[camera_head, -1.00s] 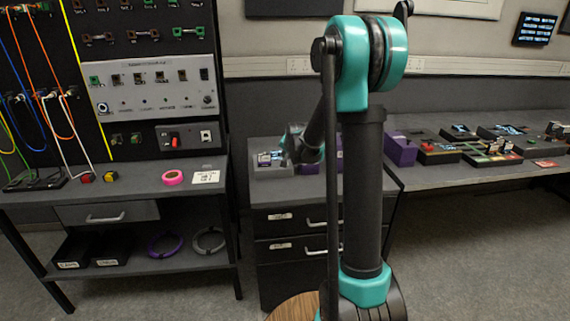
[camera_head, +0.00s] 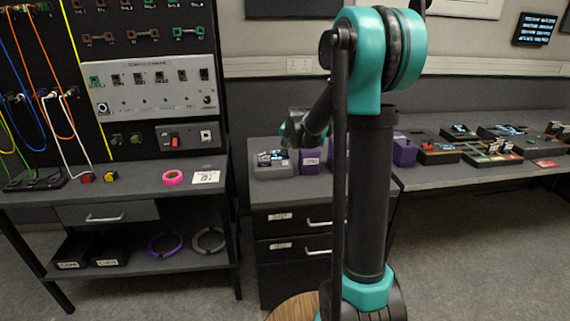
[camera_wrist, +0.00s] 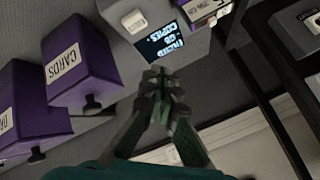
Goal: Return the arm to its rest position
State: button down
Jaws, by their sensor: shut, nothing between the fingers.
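My arm (camera_head: 370,200) stands upright in the head view, its teal elbow high and its forearm reaching down and away to the left. My gripper shows in the wrist view (camera_wrist: 158,78), with its fingertips together and nothing between them. In the head view the gripper end is small and partly hidden, above the drawer cabinet (camera_head: 290,222). In the wrist view a purple box labelled CARDS (camera_wrist: 82,65) is to the left of the fingers, apart from them. A grey unit with a lit display (camera_wrist: 165,48) lies beyond the fingertips.
The workbench (camera_head: 130,195) at left holds a pink tape roll (camera_head: 173,177) and a white card (camera_head: 206,176). A long table (camera_head: 450,170) at right carries purple boxes and several devices. Open floor (camera_head: 480,260) lies at front right.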

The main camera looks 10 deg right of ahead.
jog(key=s+d+f+n+g, duration=0.1)
jog(key=s+f, duration=0.3)
jog(key=s, duration=0.9)
jog(key=s+d+f+n+g, duration=0.1)
jog(key=s+f+n, duration=0.3)
jog(key=s, duration=1)
jog(key=s+d+f+n+g+h, duration=0.1)
jog(key=s+d+f+n+g, duration=0.1)
jog(key=s, duration=1.2)
notch_tip(320, 180, down, 2)
jog(key=shift+n+g, duration=0.4)
jog(key=shift+g, duration=0.1)
